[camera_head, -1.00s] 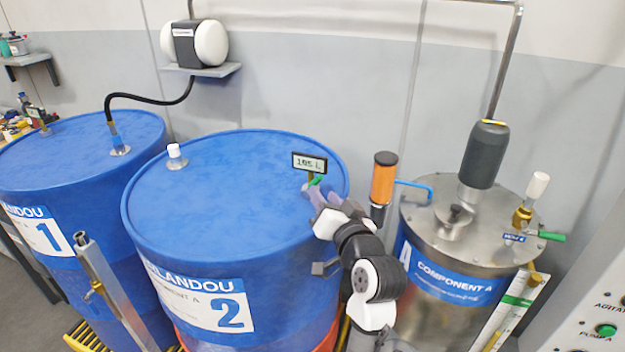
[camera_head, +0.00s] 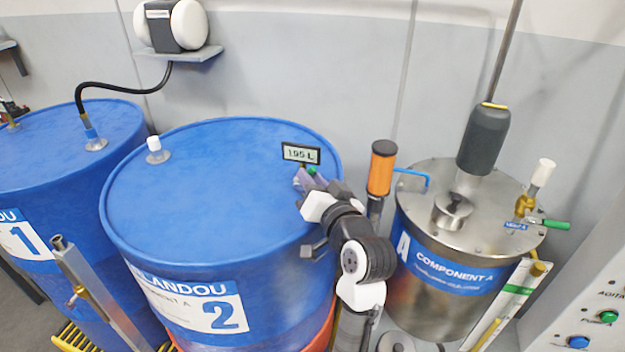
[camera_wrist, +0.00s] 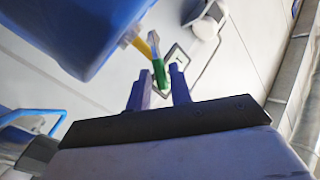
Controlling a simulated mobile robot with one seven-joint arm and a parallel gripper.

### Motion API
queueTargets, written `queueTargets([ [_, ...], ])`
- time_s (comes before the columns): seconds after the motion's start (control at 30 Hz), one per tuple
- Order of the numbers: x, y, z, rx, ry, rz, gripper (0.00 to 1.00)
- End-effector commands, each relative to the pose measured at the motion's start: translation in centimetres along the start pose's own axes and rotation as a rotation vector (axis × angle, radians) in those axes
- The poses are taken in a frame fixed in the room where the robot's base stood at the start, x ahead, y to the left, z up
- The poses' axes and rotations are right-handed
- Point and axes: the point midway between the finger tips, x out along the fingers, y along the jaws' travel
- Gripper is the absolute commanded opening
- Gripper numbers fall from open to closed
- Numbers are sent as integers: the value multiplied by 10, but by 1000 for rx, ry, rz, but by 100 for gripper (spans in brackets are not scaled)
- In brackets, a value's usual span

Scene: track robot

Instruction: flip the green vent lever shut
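A green lever (camera_head: 312,171) sits just below the small display on blue drum 2, partly hidden by my gripper (camera_head: 305,181). In the wrist view the same green lever (camera_wrist: 159,73) shows beside a yellow brass-like stem, in line with the gap between my fingers (camera_wrist: 160,92). The fingers are apart and nothing is clearly held; whether they touch the lever I cannot tell. Another green-handled lever (camera_head: 555,224) sticks out to the right from a brass valve (camera_head: 526,203) on the steel tank lid, beside a small blue label, apart from my gripper.
Drum 2 (camera_head: 190,200) stands below and left of my gripper, with a display (camera_head: 300,154) at its back rim. An orange cylinder (camera_head: 382,170) stands between drum 2 and the steel tank (camera_head: 430,300). A grey motor (camera_head: 484,140) rises from the tank lid.

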Motion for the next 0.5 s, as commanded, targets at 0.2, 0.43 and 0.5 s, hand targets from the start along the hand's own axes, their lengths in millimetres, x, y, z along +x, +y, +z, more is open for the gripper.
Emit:
queueTargets([
  [0.2, 0, 0, 0, 0, 0, 0, 0],
  [0.43, -1, 5, 6, 44, 33, -19, 0],
  [0.5, -2, 9, 10, 88, 65, -38, 0],
])
